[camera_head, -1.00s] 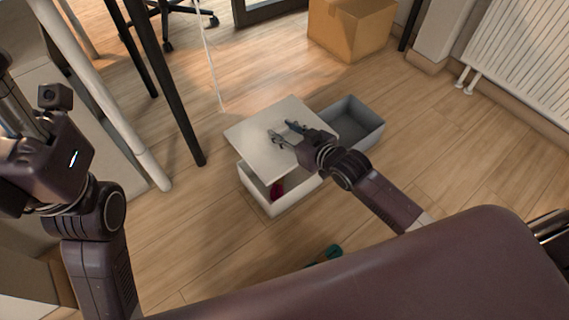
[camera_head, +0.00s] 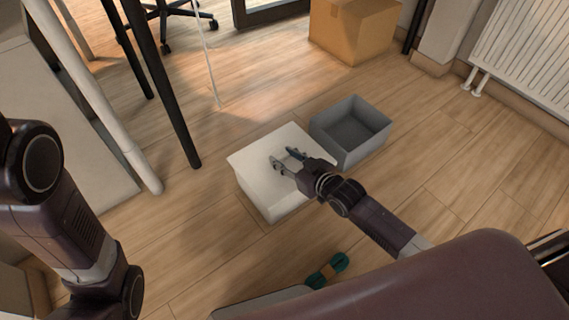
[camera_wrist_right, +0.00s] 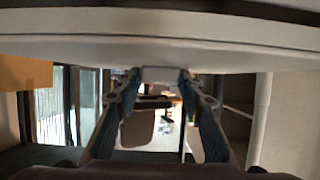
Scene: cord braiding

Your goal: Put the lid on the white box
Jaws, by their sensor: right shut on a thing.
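The white box (camera_head: 272,204) stands on the wooden floor in the middle of the head view. Its flat white lid (camera_head: 258,153) lies over its top, with its edges close to lined up with the walls; a small gap cannot be ruled out. My right gripper (camera_head: 282,157) is over the lid's middle, shut on the lid by a small white handle (camera_wrist_right: 160,74), which shows between the fingers in the right wrist view. The inside of the box is hidden. Only links of my left arm show at the left; its gripper is out of the picture.
An open grey box (camera_head: 376,146) stands close beside the white box, at its right. A teal cord bundle (camera_head: 328,270) lies nearer to me. A cardboard box (camera_head: 352,32) and a radiator (camera_head: 530,60) are farther back. Dark table legs (camera_head: 165,95) rise at the left.

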